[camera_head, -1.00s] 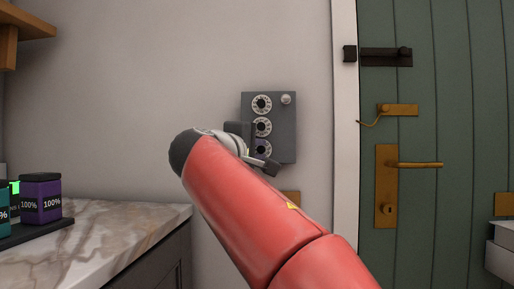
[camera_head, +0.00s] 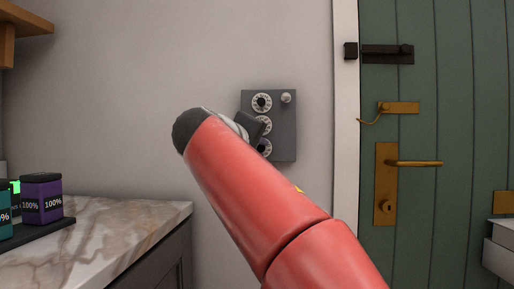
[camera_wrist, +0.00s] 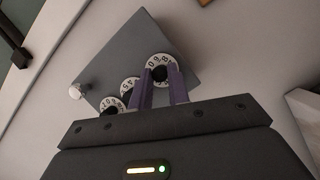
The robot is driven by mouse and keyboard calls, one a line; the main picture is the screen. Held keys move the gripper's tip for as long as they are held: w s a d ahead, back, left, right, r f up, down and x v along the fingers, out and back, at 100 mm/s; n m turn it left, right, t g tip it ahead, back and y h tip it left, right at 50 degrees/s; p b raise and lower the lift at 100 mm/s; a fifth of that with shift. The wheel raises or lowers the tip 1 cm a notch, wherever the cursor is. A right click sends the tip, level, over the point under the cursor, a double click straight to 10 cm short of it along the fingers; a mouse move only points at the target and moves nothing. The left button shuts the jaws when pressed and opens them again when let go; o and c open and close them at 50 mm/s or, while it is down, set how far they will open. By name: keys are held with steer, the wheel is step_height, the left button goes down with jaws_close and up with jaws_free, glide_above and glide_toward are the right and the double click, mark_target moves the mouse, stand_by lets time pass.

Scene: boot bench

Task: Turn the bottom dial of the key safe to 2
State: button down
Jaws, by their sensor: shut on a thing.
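The grey key safe (camera_head: 284,126) is on the wall, with three white-ringed dials in a column and a small round knob at its top right. The bottom dial (camera_head: 264,148) is partly hidden by my gripper in the head view. In the wrist view, the bottom dial (camera_wrist: 159,64) sits between the purple fingers of my gripper (camera_wrist: 160,75), which are shut on its dark hub. Some digits show on its ring, seemingly 0, 9 and 8. I cannot tell which number is set. The middle dial (camera_wrist: 129,86) and top dial (camera_wrist: 112,104) are partly covered by my gripper.
A green door (camera_head: 450,130) with a brass handle (camera_head: 415,163) and a dark bolt (camera_head: 387,54) stands to the right. A marble counter (camera_head: 125,225) with a purple box (camera_head: 41,198) is at the left. The wall left of the safe is clear.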

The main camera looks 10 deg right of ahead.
steer(key=shift+f, duration=0.15)
steer(key=c, duration=1.3)
jaws_free()
steer(key=v, duration=0.8)
steer(key=shift+d, duration=0.1)
steer(key=s+d+f+g+y+p, duration=0.1)
steer(key=s+d+f+g+y, duration=0.15)
steer(key=f, duration=0.45)
steer(key=s+d+f+g+y, duration=0.15)
steer(key=s+f, duration=0.25)
steer(key=f, duration=0.4)
steer(key=s+d+f+g+y+p, duration=0.1)
steer(key=s+d+f+y, duration=0.2)
steer(key=f, duration=0.4)
steer(key=s+f+m+y, duration=0.1)
steer(key=s+f, duration=0.3)
steer(key=f, duration=0.2)
steer(key=s+a+f+m+g+y+p, duration=0.1)
steer(key=s+f+m, duration=0.1)
steer(key=s+f, duration=0.2)
steer(key=s+f+m+g+y, duration=0.1)
steer(key=s+f+m, duration=0.1)
steer(key=s+f, duration=0.3)
steer(key=shift+a+f, duration=0.15)
steer(key=shift+f, duration=0.7)
steer(key=shift+a+f, duration=0.1)
steer(key=shift+f, duration=0.75)
